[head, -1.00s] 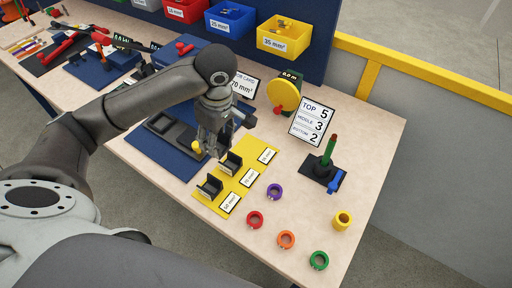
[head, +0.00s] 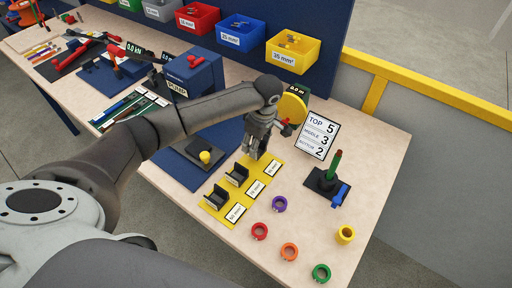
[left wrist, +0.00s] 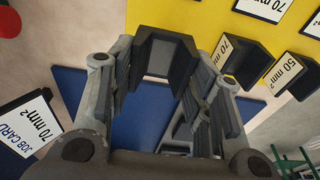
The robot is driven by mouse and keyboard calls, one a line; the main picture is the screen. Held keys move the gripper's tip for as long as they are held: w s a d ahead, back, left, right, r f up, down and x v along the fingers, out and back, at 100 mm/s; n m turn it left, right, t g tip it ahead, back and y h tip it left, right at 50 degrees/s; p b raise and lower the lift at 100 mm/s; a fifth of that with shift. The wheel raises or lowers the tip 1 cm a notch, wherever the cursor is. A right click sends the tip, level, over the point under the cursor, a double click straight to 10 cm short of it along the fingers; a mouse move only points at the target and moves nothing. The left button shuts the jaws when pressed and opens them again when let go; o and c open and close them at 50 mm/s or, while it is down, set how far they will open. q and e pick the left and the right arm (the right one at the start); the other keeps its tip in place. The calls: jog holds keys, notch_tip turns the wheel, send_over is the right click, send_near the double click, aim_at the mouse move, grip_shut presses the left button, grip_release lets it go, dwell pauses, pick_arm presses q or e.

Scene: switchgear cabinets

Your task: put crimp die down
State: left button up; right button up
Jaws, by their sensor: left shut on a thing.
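My left gripper (head: 252,153) is over the far end of the yellow mat (head: 262,176). It is shut on a dark, U-shaped crimp die, which shows between the fingers in the left wrist view (left wrist: 165,55). The fingers mostly hide this die in the head view. I cannot tell whether it touches the mat. Two similar dark dies sit on the mat, a near one (head: 216,198) and a middle one (head: 237,175), each beside a white label. The far label (head: 271,167) lies beside the gripper. My right gripper is not in view.
A dark tray with a yellow knob (head: 205,157) is left of the mat. Several coloured rings lie near the front, including a purple ring (head: 279,204).

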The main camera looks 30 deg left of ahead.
aim_at(261, 153)
pick_arm(q)
notch_tip(261, 153, down, 3)
jog(key=shift+r, duration=0.1)
jog(key=shift+f, duration=0.2)
jog(key=o, duration=1.4)
jog(key=shift+c, duration=0.2)
notch_tip(261, 153, up, 12)
jog(key=d+b, duration=0.1)
jog(key=d, duration=0.1)
jog(key=shift+b, duration=0.4)
jog(key=shift+s, duration=0.1)
